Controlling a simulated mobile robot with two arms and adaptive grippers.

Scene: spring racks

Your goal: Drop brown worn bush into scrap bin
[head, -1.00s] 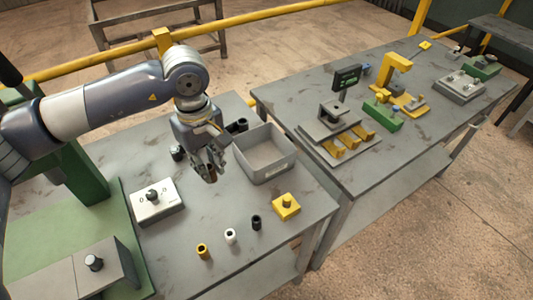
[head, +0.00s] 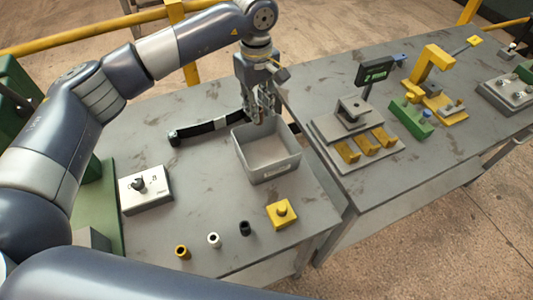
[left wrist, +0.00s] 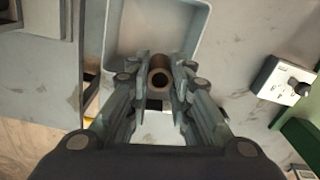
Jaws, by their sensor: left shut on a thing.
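My left gripper (head: 258,116) is shut on the brown worn bush, which shows as a ring end-on between the fingers in the left wrist view (left wrist: 160,93). In the head view the gripper hangs at the far side of the grey open bin (head: 270,176), by its back rim. The bush's height over the rim is hard to tell. In the left wrist view the bin (left wrist: 120,35) lies at the top, with the bush against its near edge in the picture. The visible bin floor is bare. My right gripper is not in view.
A yellow bush (head: 182,252), a white bush (head: 214,240) and a black bush (head: 245,228) stand in front of the bin, near a yellow block (head: 282,213). A white switch box (head: 146,194) and a dark strip (head: 205,128) are to the left. Fixtures crowd the right table.

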